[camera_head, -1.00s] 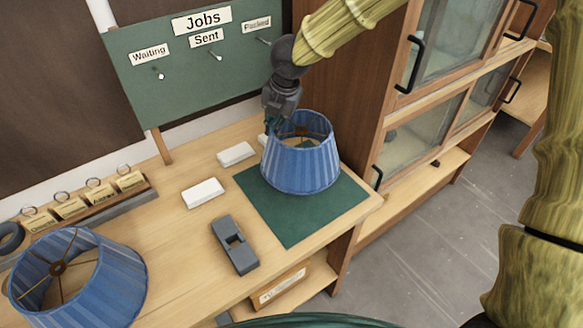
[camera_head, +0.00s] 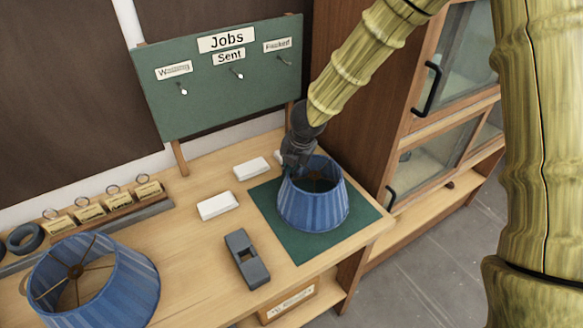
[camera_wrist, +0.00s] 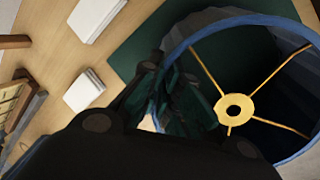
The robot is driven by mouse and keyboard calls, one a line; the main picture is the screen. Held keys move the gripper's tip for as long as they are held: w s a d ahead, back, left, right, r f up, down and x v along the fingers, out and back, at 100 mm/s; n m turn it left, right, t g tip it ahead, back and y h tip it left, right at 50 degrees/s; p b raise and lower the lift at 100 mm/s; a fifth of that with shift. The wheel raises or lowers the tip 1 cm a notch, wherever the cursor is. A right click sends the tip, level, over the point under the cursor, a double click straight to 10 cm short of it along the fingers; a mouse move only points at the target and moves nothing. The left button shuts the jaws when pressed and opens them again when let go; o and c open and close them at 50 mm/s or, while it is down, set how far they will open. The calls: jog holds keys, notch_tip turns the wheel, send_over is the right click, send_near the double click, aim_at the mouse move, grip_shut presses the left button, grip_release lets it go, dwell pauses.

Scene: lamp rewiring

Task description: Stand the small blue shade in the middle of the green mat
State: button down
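The small blue shade (camera_head: 313,205) is upright, wide end down, over the middle of the green mat (camera_head: 300,250). Its lower edge looks on the mat or just above it; I cannot tell which. My gripper (camera_head: 297,165) is at the shade's upper left rim. In the wrist view the rim of the shade (camera_wrist: 283,48) runs between my gripper's fingers (camera_wrist: 168,98), one outside and one inside, closed on the wall. The shade's brass ring and spokes show beside them. The fingertips are partly hidden.
A larger blue shade (camera_head: 125,290) stands at the front left. A grey block tool (camera_head: 246,260) and white boxes (camera_head: 217,205) (camera_head: 252,169) lie left of the mat. The jobs board (camera_head: 220,80) stands behind. A glass-door cabinet (camera_head: 400,150) is at the right.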

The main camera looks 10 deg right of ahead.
jog(key=shift+s+d, duration=0.1)
jog(key=shift+s, duration=0.05)
jog(key=c, duration=1.6)
grip_release()
jog(key=shift+c, duration=0.2)
jog(key=shift+r, duration=0.15)
jog(key=shift+r, duration=0.2)
jog(key=b+v, duration=0.1)
jog(key=v, duration=1)
jog(key=shift+s+d+r, duration=0.1)
jog(key=shift+s+r, duration=0.05)
